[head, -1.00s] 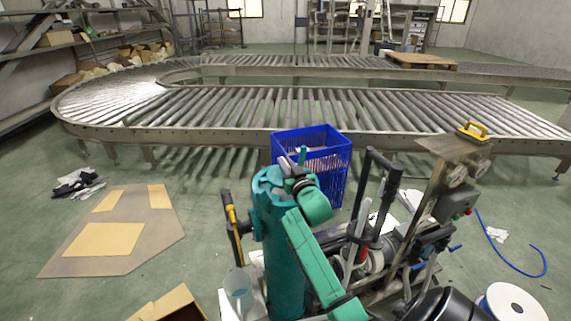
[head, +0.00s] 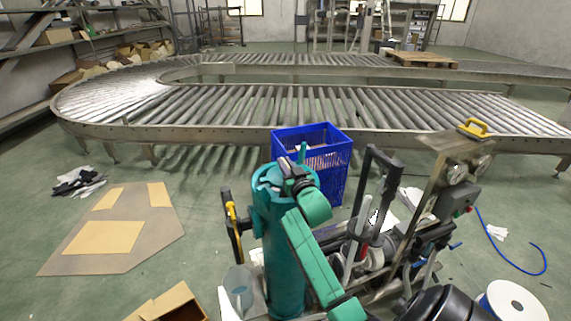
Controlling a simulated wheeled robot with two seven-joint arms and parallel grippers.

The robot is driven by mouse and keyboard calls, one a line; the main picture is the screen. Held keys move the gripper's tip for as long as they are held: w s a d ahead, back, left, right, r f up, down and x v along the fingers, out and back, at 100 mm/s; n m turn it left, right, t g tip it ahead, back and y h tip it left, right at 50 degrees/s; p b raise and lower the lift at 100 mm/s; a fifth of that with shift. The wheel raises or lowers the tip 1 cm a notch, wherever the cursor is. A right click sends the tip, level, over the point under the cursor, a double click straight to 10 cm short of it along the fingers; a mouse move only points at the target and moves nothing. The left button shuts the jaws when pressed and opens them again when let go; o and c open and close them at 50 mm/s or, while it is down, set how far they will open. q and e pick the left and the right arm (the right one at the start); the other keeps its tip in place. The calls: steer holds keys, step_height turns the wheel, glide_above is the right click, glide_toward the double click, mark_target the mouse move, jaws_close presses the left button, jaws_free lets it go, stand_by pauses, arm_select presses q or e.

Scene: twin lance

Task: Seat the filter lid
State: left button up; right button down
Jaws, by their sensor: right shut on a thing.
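A tall teal filter housing (head: 283,255) stands upright in the middle foreground. Teal round parts at its top (head: 266,180) look like a rim or the lid; I cannot tell the two apart or whether they are seated. A small teal upright piece (head: 302,152) sticks up by my gripper. My right arm, green, rises from the bottom edge to the housing top. My right gripper (head: 298,174) is there, shut on what seems to be the filter lid, partly hidden behind its dark jaws. My left gripper is not in view.
A blue crate (head: 338,170) stands close behind the housing. A cart with gauges (head: 455,173) and dark handles is on the right. A clear container (head: 238,285) and an open cardboard box (head: 172,303) are at lower left. A roller conveyor (head: 230,108) crosses behind.

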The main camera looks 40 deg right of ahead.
steer(key=shift+f+b, duration=1.45)
steer(key=shift+f, duration=0.6)
steer(key=c, duration=0.8)
jaws_free()
steer(key=shift+r, duration=0.1)
steer(key=shift+o, duration=0.2)
steer(key=b+v, duration=0.1)
steer(key=v, duration=1.3)
steer(key=shift+s+a+b, duration=0.2)
steer(key=shift+s+b, duration=0.15)
